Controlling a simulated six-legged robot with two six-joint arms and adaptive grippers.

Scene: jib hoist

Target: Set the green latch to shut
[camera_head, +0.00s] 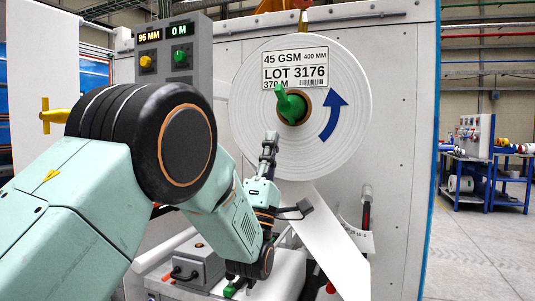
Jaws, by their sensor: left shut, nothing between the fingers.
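A green lever (290,103), which looks like the latch, sits at the brown core of a large white paper roll (345,75). Its arm points up and slightly left. My left gripper (270,138) points up in front of the roll's lower left face, just below and left of the lever. Its fingers are together and empty, with a gap in the picture between them and the lever. I cannot tell whether they touch the roll. My right gripper is not in view.
A grey control panel (200,65) with a yellow knob (146,62) and a green knob (180,57) stands upper left. A paper web (330,245) runs down from the roll. Below are a grey box (190,268) and another green part (231,290). A blue workbench (475,175) stands far right.

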